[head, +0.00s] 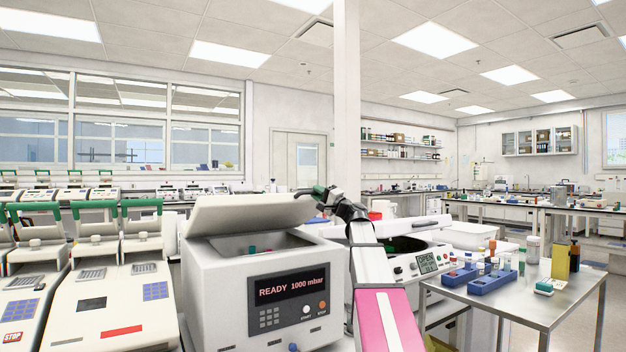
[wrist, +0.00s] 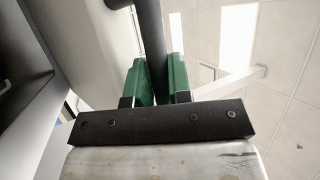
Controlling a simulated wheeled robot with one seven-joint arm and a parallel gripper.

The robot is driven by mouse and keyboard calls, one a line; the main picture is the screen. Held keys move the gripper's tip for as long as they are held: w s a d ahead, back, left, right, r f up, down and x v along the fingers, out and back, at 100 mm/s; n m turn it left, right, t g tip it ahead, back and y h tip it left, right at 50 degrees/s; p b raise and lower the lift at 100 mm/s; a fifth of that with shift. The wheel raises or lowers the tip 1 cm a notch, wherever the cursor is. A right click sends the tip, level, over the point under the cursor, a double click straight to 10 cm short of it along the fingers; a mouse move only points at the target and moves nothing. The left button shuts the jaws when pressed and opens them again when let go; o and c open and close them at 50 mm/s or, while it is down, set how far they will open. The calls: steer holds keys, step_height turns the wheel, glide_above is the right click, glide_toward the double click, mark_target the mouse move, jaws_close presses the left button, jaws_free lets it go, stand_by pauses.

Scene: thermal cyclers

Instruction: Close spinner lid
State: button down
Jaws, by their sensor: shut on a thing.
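A white benchtop machine (head: 222,286) has a display reading READY 1000 mbar. Its pale lid (head: 250,211) is raised and tilted over an opening where small coloured items show. My gripper (head: 319,190) is at the right edge of this lid. In the wrist view, its green fingers (wrist: 158,80) are shut on a dark bar (wrist: 151,45), which looks like the lid handle. The large pale surface (wrist: 85,50) left of the bar appears to be the lid. My arm hides part of the handle area in the head view.
A second machine (head: 412,275), with a display reading OPEN and a raised lid, stands just right, partly behind my arm. Thermal cyclers (head: 110,312) line the left. A metal table (head: 520,308) at right holds blue racks (head: 492,281) and bottles. A white column rises behind.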

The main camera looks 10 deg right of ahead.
steer(key=shift+s+d+f, duration=0.2)
steer(key=shift+s+f, duration=0.45)
steer(key=shift+f, duration=2.7)
steer(key=shift+s+d+f, duration=0.25)
steer(key=shift+s+f, duration=0.4)
steer(key=shift+f, duration=2.65)
steer(key=shift+s+d+f, duration=0.2)
steer(key=shift+s+f, duration=0.45)
steer(key=shift+f, duration=2.7)
steer(key=c, duration=1.3)
jaws_free()
steer(key=shift+f, duration=0.15)
steer(key=shift+c, duration=0.2)
steer(key=v, duration=1)
steer(key=shift+s+d, duration=0.25)
